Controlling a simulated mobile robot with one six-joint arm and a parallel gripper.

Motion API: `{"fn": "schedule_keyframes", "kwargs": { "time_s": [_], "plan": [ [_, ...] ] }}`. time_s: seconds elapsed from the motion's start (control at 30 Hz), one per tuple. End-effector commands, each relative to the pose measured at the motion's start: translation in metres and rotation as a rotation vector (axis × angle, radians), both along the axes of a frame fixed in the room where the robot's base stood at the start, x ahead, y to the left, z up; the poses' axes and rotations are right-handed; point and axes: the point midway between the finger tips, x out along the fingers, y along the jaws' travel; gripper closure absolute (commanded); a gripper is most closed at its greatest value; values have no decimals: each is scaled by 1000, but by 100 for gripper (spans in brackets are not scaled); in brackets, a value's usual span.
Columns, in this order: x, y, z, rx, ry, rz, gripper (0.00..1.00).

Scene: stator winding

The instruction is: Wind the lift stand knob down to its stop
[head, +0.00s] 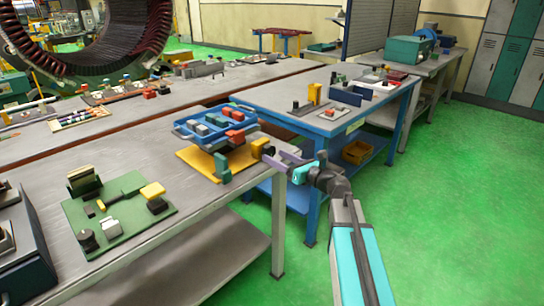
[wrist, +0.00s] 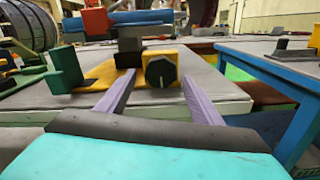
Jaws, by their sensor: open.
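The lift stand has a yellow base (head: 198,164) on the near bench, with a blue tray (head: 182,131) raised above it. Its round black knob (wrist: 161,71), with a pale mark pointing down, sits on the yellow block (wrist: 140,78) facing me. The knob also shows as a dark piece at the stand's right side in the head view (head: 268,151). My gripper (head: 279,161) is open, its purple fingers pointing at the knob from the right. In the wrist view the fingers (wrist: 157,80) lie left and right of the knob, apart from it; I cannot tell the remaining depth.
A green upright post (head: 222,168) stands at the base's front corner. A green board with blocks (head: 118,212) lies nearer on the bench. A blue table (head: 290,95) stands close behind my arm. The green floor (head: 440,200) at right is clear.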

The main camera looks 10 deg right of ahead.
Motion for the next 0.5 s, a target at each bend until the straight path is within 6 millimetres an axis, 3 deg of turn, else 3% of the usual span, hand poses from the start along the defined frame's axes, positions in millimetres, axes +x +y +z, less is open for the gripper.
{"fn": "schedule_keyframes", "kwargs": {
  "time_s": [0.2,0.5],
  "plan": [
    [17,11,0,0,0,1,40],
    [20,15,0,0,0,0,40]
  ]
}}
